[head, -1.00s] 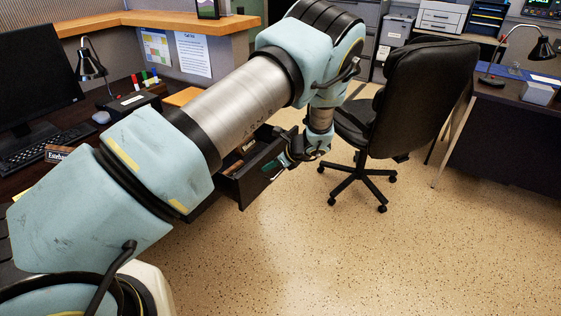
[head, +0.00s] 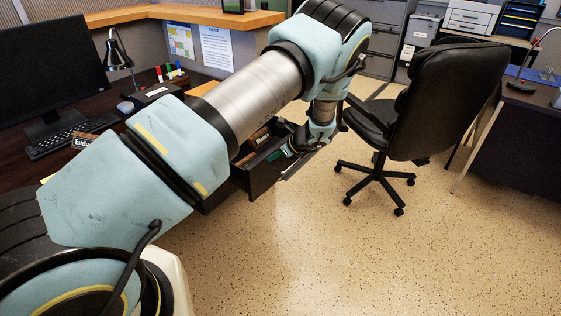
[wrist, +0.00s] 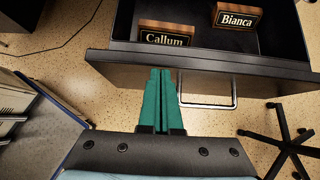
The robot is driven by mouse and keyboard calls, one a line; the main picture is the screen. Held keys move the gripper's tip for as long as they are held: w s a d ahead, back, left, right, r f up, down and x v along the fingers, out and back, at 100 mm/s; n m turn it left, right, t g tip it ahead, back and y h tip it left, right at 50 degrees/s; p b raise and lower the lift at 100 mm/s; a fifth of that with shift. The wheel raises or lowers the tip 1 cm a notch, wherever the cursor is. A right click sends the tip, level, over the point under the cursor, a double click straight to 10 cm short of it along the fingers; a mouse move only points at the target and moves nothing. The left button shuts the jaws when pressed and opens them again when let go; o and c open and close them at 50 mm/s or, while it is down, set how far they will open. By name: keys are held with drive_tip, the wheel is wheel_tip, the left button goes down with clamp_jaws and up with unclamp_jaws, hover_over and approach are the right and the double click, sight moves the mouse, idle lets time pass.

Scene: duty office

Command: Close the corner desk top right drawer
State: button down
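The open desk drawer (head: 262,180) sticks out from the dark desk (head: 105,118), beneath my arm in the head view. In the wrist view, its dark front (wrist: 115,68) runs across the upper part, with a metal bar handle (wrist: 208,106) on its outer face. My gripper (wrist: 160,72) has its teal fingers together with nothing between them. The fingertips are at the drawer front, left of the handle; I cannot tell whether they touch it. In the head view, my gripper (head: 288,150) is beside the drawer's front.
Nameplates reading Callum (wrist: 165,38) and Bianca (wrist: 237,17) lie inside the drawer. A black office chair (head: 440,105) stands close to the right of my gripper. A second desk (head: 515,140) is farther right. The speckled floor (head: 300,250) in front is clear.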

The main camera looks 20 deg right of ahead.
drive_tip(key=w+a+b, duration=0.2)
drive_tip(key=w+a, duration=0.3)
drive_tip(key=w, duration=0.4)
drive_tip(key=w+a+b, duration=0.2)
drive_tip(key=w+a, duration=0.3)
drive_tip(key=w, duration=0.5)
drive_tip(key=w+a+b, duration=0.3)
drive_tip(key=w+a, duration=0.2)
drive_tip(key=w, duration=0.4)
drive_tip(key=shift+w+a, duration=0.15)
drive_tip(key=shift+a, duration=0.2)
